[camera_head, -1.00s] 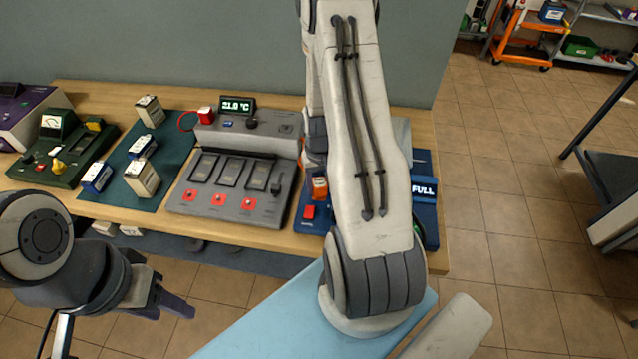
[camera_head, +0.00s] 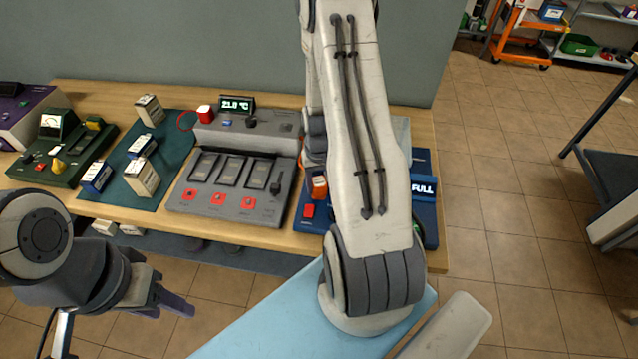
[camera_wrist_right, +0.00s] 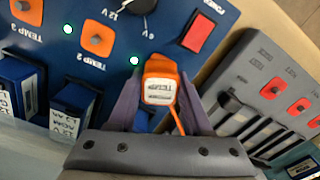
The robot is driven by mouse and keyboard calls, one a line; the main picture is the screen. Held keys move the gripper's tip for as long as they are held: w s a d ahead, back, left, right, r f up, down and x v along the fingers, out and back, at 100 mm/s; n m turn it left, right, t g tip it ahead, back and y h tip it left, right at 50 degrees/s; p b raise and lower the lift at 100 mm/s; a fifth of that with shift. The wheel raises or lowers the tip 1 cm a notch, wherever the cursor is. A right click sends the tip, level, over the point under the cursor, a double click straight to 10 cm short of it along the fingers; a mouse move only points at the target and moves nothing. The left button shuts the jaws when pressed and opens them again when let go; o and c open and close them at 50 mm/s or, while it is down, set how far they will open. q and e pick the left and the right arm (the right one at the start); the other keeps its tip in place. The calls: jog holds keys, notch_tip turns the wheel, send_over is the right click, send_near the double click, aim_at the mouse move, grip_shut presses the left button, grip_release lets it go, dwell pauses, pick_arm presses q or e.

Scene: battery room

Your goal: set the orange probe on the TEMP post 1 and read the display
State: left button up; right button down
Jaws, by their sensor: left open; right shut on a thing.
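The orange probe (camera_wrist_right: 160,68) with a white TEMP label sits between the fingers of my right gripper (camera_wrist_right: 158,105), which is shut on it. An orange lead runs down from it. The probe is over the blue panel (camera_wrist_right: 115,42), beside the red switch; whether it touches a post is hidden. In the head view the orange probe (camera_head: 319,186) shows beside my right arm. The TEMP 2 post area (camera_wrist_right: 97,38) is orange and clear. A display (camera_head: 237,104) on the grey unit reads 21.0 °C. My left gripper (camera_head: 172,302) is open and empty in front of the table.
The grey unit (camera_head: 200,212) with slots and red buttons stands left of the blue station. A FULL display (camera_head: 424,188) shows at right. Several batteries stand on a green mat (camera_head: 178,160); a green meter box (camera_head: 75,170) is further left. Blue batteries (camera_wrist_right: 20,85) stand near my right gripper.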

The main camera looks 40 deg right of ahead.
aim_at(319, 181)
jog(key=shift+f+b, duration=0.5)
jog(key=shift+f, duration=0.1)
dwell(0.3)
jog(key=c, duration=0.6)
grip_release()
jog(key=shift+r, duration=0.1)
notch_tip(319, 181, up, 11)
jog(key=p, duration=0.9)
